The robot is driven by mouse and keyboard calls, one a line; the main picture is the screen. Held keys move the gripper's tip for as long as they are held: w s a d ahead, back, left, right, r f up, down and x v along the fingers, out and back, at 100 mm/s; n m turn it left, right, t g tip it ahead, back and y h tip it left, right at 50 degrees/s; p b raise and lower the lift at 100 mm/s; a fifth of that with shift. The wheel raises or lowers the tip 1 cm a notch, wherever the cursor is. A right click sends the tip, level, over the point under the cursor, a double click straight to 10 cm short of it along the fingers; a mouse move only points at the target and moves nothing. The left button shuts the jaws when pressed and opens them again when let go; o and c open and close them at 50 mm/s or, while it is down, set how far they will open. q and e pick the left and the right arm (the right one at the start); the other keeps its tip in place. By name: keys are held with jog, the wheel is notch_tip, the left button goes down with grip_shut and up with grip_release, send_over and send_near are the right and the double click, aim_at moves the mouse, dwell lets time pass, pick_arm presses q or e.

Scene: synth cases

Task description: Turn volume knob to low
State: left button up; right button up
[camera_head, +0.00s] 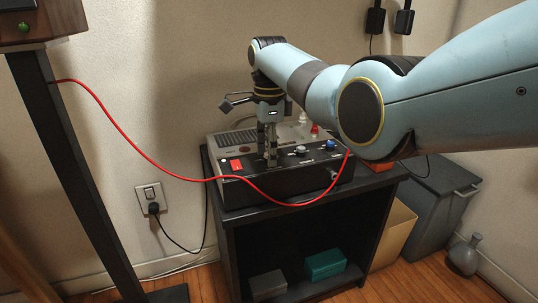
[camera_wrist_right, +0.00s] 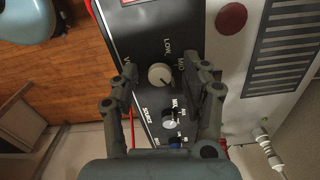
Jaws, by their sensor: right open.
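The control box (camera_head: 300,180) is a dark unit with a sloped front panel and a grey top, on a black stand. In the right wrist view, the pale round volume knob (camera_wrist_right: 160,76) sits on the black panel beside white LOW and MID lettering. A dark mark on it seems to point to the lower right, away from LOW. My right gripper (camera_head: 270,160) points down at the panel and hides part of it. In the wrist view my right gripper (camera_wrist_right: 160,72) is open, with its fingers on either side of the knob, apart from it. My left gripper is not in view.
A source knob (camera_wrist_right: 169,119) and a blue knob (camera_wrist_right: 179,143) lie near the volume knob. A red switch (camera_head: 236,165) is on the panel's left. A red cable (camera_head: 130,143) hangs across the box's front. The black stand (camera_head: 222,212) has boxes on its lower shelf.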

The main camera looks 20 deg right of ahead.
grip_shut()
dwell(0.3)
